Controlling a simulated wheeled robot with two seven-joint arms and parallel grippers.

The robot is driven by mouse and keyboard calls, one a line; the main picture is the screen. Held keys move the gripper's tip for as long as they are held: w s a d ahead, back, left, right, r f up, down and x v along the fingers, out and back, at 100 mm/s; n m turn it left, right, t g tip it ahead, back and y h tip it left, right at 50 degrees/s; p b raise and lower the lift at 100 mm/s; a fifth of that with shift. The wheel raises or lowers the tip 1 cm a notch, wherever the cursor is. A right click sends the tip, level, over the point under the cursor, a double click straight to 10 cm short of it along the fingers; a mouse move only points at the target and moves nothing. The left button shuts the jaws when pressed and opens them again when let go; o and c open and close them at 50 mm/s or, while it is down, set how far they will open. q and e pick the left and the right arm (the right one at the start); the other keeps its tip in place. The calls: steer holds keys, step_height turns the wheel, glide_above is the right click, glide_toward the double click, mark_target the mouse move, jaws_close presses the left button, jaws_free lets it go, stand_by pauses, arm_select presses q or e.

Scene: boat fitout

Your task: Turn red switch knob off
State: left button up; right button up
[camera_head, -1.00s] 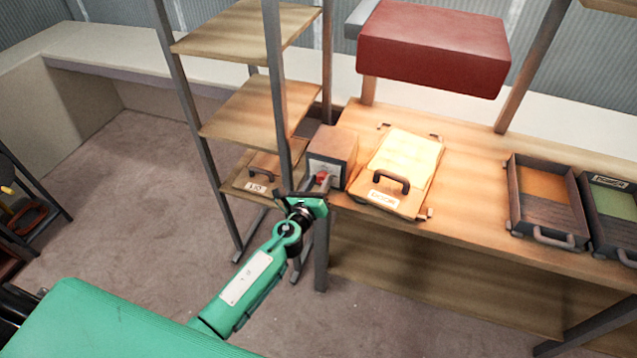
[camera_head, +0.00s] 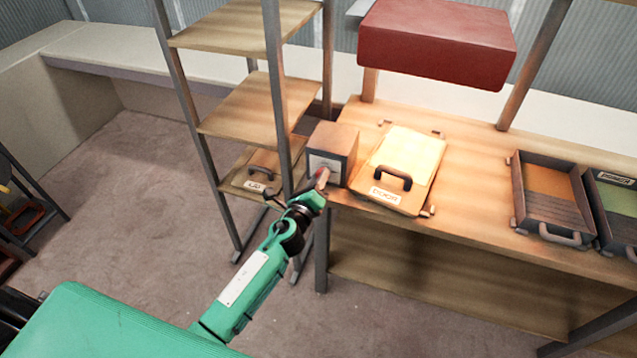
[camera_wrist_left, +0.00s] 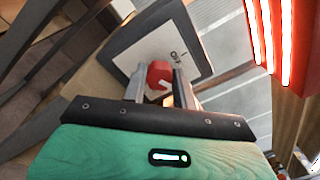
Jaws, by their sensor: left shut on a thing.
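The red switch knob (camera_wrist_left: 158,75) sits on the pale front plate (camera_wrist_left: 140,50) of a brown switch box. In the head view the box (camera_head: 335,142) stands at the left end of the wooden bench, and a bit of the red knob (camera_head: 322,174) shows beside my gripper. My left gripper (camera_head: 316,184) is at the box front. In the left wrist view its two fingers (camera_wrist_left: 160,88) are on either side of the knob, shut on it. The gripper looks rolled relative to the box plate. Markings on the plate are partly visible but hard to read. My right gripper is not in view.
A hatch-like board with a black handle (camera_head: 393,176) lies right of the box. Trays (camera_head: 545,230) stand further right. A shelf post (camera_head: 275,100) rises close left of my gripper. A red block-shaped unit (camera_head: 435,45) hangs above the bench.

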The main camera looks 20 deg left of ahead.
arm_select(q)
steer(key=n+b, duration=0.1)
steer(key=n, duration=0.2)
steer(key=shift+f, duration=0.2)
steer(key=shift+n, duration=0.4)
steer(key=shift+n+b, duration=0.4)
steer(key=shift+n, duration=1.1)
steer(key=shift+n+b, duration=0.45)
steer(key=shift+n, duration=0.45)
steer(key=n, duration=0.2)
steer(key=shift+n+y, duration=0.3)
steer(key=shift+f+n, duration=0.1)
steer(key=shift+n, duration=1.1)
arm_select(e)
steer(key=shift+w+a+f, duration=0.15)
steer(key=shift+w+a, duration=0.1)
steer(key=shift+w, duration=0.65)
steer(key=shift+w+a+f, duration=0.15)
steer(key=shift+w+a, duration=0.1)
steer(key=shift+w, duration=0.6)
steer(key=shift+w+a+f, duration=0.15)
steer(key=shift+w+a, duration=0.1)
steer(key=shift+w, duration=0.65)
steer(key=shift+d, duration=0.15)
